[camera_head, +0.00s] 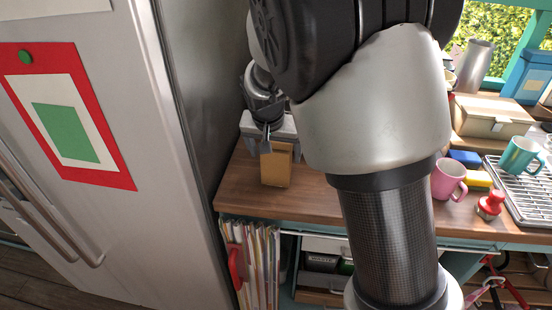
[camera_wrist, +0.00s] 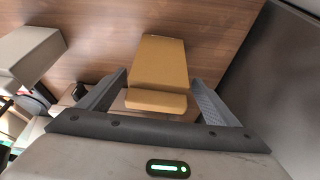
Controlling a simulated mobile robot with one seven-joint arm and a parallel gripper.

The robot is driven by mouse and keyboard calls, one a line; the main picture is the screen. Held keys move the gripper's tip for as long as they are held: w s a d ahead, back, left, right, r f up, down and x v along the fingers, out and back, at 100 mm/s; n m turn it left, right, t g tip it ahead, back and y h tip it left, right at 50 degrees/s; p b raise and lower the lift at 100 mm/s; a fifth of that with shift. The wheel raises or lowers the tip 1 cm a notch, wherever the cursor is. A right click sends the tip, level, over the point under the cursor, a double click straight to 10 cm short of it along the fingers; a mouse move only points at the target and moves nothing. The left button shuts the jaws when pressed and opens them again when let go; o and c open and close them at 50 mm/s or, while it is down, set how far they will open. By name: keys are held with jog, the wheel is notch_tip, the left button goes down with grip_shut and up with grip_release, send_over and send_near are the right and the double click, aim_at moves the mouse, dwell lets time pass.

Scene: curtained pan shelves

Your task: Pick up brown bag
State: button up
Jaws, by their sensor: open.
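The brown bag (camera_head: 277,167) stands on the wooden counter beside the fridge, toward the counter's left end. In the wrist view the bag (camera_wrist: 158,70) lies ahead of my gripper, between the lines of its two fingers. My gripper (camera_wrist: 158,98) is open, with a finger on each side of the bag's near end and a gap visible on both sides. In the head view my gripper (camera_head: 267,147) is at the bag's top, partly hiding it. I cannot tell whether either finger touches the bag.
The fridge (camera_head: 100,130) rises close on the left; a dark grey surface (camera_wrist: 280,70) is near the right finger. A pink mug (camera_head: 447,180), a red stamp-like object (camera_head: 490,205), a teal mug (camera_head: 522,156) and a wire rack (camera_head: 520,190) are at right. My arm hides the counter's middle.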

jog(key=x, duration=0.4)
jog(key=shift+w+d+f, duration=0.1)
jog(key=shift+w+d, duration=0.05)
jog(key=c, duration=1.3)
jog(key=shift+o, duration=0.2)
